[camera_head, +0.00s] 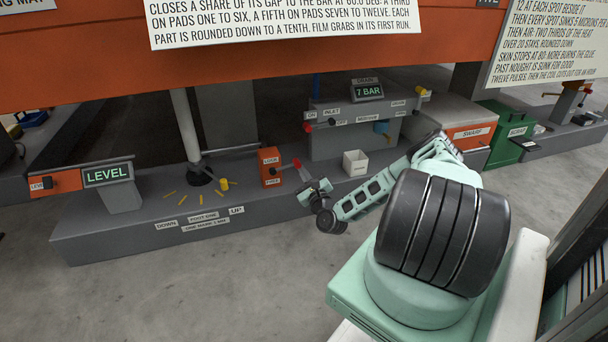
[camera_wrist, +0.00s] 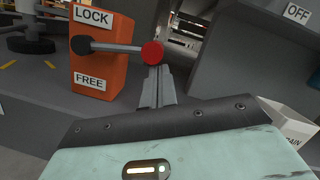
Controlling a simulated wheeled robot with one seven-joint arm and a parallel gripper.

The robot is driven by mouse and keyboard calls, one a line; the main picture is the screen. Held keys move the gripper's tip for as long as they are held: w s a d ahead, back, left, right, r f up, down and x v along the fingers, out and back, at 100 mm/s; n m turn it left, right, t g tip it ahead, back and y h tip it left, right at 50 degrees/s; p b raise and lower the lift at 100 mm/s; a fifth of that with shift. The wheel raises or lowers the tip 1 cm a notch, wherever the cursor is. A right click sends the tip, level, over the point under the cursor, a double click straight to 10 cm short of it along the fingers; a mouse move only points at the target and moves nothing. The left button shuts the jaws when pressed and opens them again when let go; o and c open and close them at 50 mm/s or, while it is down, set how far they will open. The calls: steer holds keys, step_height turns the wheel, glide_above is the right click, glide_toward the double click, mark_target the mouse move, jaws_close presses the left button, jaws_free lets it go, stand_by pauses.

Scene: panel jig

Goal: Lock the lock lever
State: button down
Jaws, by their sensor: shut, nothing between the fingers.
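The lock lever is a grey rod on a black pivot with a red knob (camera_wrist: 153,53). It is mounted on an orange box (camera_wrist: 103,62) labelled LOCK at the top and FREE at the bottom. In the wrist view the rod points right, roughly level between the two labels. The box (camera_head: 271,168) and red knob (camera_head: 297,164) also show in the head view. My gripper (camera_wrist: 155,78) is shut and empty. Its fingertips are just below the red knob in the wrist view; I cannot tell whether they touch it. My gripper (camera_head: 306,182) also shows in the head view.
Left of the box is a round post with a dark foot and a yellow knob (camera_head: 224,184). A white bin (camera_head: 355,162) stands to the right, before a grey cabinet (camera_head: 340,125) with more levers. A LEVEL display (camera_head: 107,174) is at far left. The front floor is clear.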

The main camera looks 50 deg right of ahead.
steer(key=shift+r, duration=0.2)
steer(key=shift+r+n+p, duration=0.2)
steer(key=shift+n+p, duration=0.25)
steer(key=shift+n, duration=0.05)
steer(key=shift+r, duration=0.15)
steer(key=w+a+r+n+g+y+p, duration=0.1)
steer(key=w+a+r+n+p, duration=0.1)
steer(key=r+n+p, duration=0.3)
steer(key=w+a+r+n+y+p, duration=0.2)
steer(key=a+r+n+p, duration=0.2)
steer(key=n+p, duration=0.6)
steer(key=shift+a+r+g+p, duration=0.2)
steer(key=shift+r+g+p, duration=0.25)
steer(key=shift+p, duration=1.15)
